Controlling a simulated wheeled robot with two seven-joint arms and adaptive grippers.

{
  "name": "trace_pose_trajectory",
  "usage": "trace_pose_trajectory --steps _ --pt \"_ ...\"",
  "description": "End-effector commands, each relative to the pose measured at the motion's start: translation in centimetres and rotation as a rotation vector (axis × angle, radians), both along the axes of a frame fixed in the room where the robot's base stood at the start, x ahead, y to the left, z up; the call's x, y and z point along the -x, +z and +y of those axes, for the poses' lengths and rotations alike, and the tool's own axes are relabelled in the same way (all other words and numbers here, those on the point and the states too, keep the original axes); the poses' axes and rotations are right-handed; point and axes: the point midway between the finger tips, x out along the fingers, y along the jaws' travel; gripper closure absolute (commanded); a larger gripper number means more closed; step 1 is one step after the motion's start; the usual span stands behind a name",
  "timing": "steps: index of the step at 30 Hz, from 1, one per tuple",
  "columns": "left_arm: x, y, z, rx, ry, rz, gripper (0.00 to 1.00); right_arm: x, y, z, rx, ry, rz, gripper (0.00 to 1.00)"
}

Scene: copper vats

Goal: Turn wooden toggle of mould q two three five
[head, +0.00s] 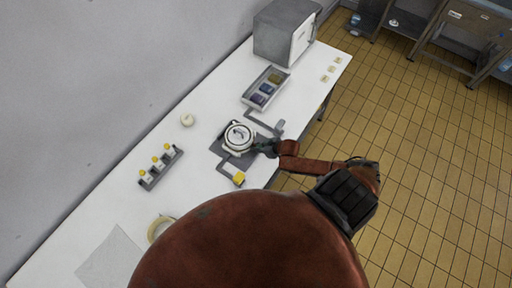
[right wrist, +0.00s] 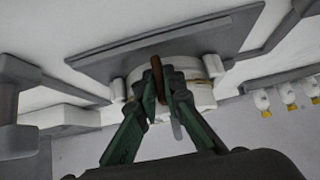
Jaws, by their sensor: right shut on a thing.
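The mould (head: 238,136) is a round whitish piece with a metal top, on a grey plate (head: 217,147) on the white table. No label on it is readable. My right gripper (head: 264,147) reaches its right side from the right. In the right wrist view, the green fingers of my right gripper (right wrist: 163,98) are shut on a brown wooden toggle (right wrist: 157,72) at the side of the mould (right wrist: 190,70). The fingertips hide part of the toggle. My left gripper is not in view.
A grey tray with coloured blocks (head: 266,88) and a grey box (head: 286,30) stand further back on the table (head: 208,92). A rack of yellow-topped bottles (head: 161,168) stands left, near a small round white piece (head: 187,119). A yellow block (head: 239,178) lies in front of the mould.

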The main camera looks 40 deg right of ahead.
Motion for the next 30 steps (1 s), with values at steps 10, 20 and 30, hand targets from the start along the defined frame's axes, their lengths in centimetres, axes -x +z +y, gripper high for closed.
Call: trace_pose_trajectory --steps 10,20,30 --pt "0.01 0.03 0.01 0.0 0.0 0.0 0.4 -0.18 0.13 -0.08 -0.008 -0.001 -0.001 1.0" --pt "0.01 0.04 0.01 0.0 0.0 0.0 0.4 -0.1 0.08 -0.03 -0.007 -0.001 0.0 0.75" --pt "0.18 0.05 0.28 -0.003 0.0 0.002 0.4 0.21 0.21 -0.13 -0.006 -0.001 0.002 0.74"
